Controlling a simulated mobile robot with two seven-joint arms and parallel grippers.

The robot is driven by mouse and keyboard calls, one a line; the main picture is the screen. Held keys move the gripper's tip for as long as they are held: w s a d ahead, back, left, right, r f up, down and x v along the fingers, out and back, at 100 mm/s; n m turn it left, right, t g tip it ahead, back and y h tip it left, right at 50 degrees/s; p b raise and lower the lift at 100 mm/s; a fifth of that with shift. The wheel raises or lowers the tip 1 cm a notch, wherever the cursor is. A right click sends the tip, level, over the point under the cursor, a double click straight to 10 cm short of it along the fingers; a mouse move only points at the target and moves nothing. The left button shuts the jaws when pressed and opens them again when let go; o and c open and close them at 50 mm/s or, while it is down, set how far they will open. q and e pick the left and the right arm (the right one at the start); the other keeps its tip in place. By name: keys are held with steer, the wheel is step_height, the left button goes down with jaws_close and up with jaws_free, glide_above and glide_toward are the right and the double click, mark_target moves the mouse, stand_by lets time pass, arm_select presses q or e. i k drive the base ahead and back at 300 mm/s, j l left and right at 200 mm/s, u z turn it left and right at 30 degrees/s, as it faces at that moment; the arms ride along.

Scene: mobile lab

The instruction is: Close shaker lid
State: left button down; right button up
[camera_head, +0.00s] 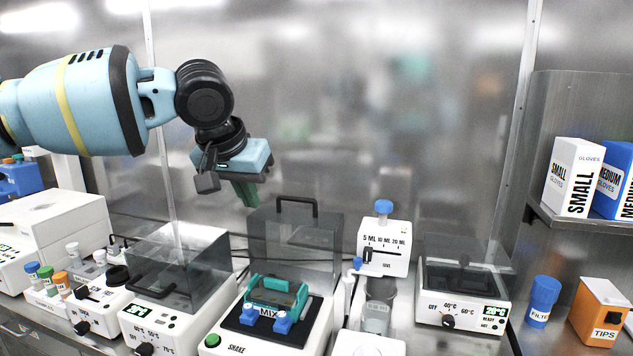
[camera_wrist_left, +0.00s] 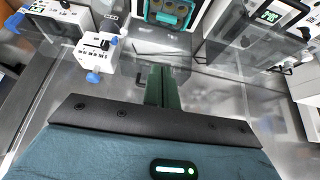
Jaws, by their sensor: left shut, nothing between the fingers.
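The shaker (camera_head: 262,335) is a white box on the bench with a green button and a "SHAKE" label. Its clear lid (camera_head: 296,236) stands open, upright at the back, with a black handle (camera_head: 297,200) on its top edge. A teal rack (camera_head: 272,297) with a "MIX" label and blue knobs sits on the shaker's dark plate; the rack also shows at the top of the left wrist view (camera_wrist_left: 168,12). My left gripper (camera_head: 248,196) is above and left of the lid handle, with its green fingers shut and empty, apart from the handle. My right gripper is out of view.
Left of the shaker stands a heater with a clear cover (camera_head: 178,265). To the right are a beaker (camera_head: 377,310), a white dispenser with a blue cap (camera_head: 384,245) and another heater (camera_head: 462,295). A shelf with glove boxes (camera_head: 572,180) is at far right. The air above the shaker is clear.

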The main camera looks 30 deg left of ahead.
mark_target(258, 249)
steer(key=i+j, duration=0.2)
steer(key=i, duration=0.2)
steer(key=i+j, duration=0.2)
steer(key=i, duration=0.25)
